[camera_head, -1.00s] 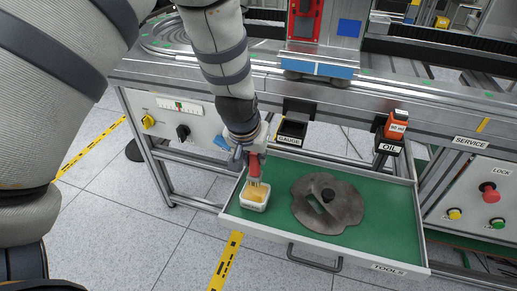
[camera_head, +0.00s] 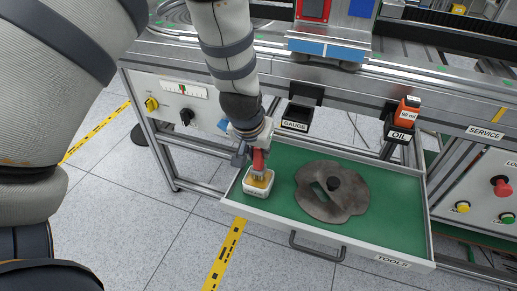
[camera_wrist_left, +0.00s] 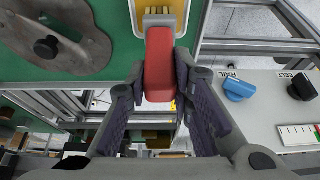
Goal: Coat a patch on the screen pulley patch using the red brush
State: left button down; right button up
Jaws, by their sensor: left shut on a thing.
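My left gripper (camera_head: 256,153) is shut on the red brush (camera_head: 259,161), which also shows between the fingers in the left wrist view (camera_wrist_left: 159,65). The brush points down, with its bristle end at a small white tub of yellow content (camera_head: 258,188) at the drawer's left. Whether the bristles touch the content is hard to tell. The tub's yellow inside also shows in the left wrist view (camera_wrist_left: 178,10). The grey metal pulley plate (camera_head: 322,207), with a slot and a dark central knob, lies on the green drawer floor right of the tub. No separate patch is clear on it. My right gripper is not in view.
The open TOOLS drawer (camera_head: 392,263) has raised rims. Above it hang a GAUGE holder (camera_head: 297,118) and an OIL holder (camera_head: 399,133) with an orange bottle (camera_head: 408,109). A panel with knobs (camera_head: 170,101) stands left; green floor right of the plate is clear.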

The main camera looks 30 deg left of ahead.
pick_arm(q)
jog(key=shift+f, duration=0.5)
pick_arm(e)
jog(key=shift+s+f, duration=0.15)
pick_arm(q)
jog(key=shift+f, duration=0.15)
dwell(1.4)
jog(key=shift+r+p, duration=1.4)
jog(key=shift+r, duration=2.3)
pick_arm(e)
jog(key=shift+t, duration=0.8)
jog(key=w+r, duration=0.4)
pick_arm(q)
jog(key=shift+f, duration=0.1)
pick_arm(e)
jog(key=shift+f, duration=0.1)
